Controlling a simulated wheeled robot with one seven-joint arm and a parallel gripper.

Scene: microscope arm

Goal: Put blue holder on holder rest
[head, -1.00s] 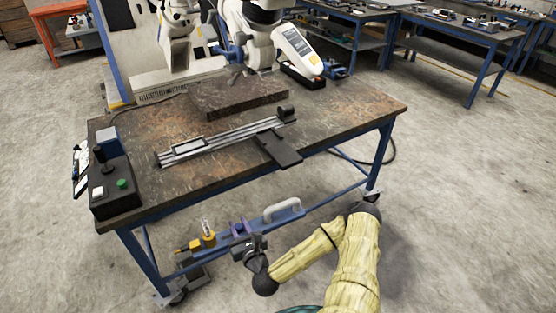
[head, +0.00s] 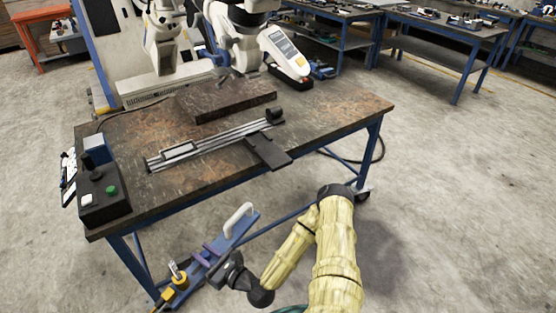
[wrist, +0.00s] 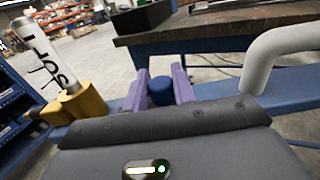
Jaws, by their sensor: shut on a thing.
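The blue holder (head: 229,239) is a long blue bar with a white curved handle at one end and a yellow clamp with a light cylinder at the other. My gripper (head: 208,255) is shut on the bar between these ends and holds it in the air before the table's front edge. In the wrist view, the purple fingers (wrist: 162,82) sit on either side of a round blue part of the holder (wrist: 220,87). No rest is labelled; a slotted metal rail (head: 215,143) with a black plate (head: 268,152) lies on the table and may be the holder rest.
The worn brown table (head: 320,112) has a black control box (head: 102,200) at its left front corner. A dark slab (head: 225,100) lies behind the rail, and a white microscope-like machine (head: 245,40) stands at the back. Open floor lies to the right.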

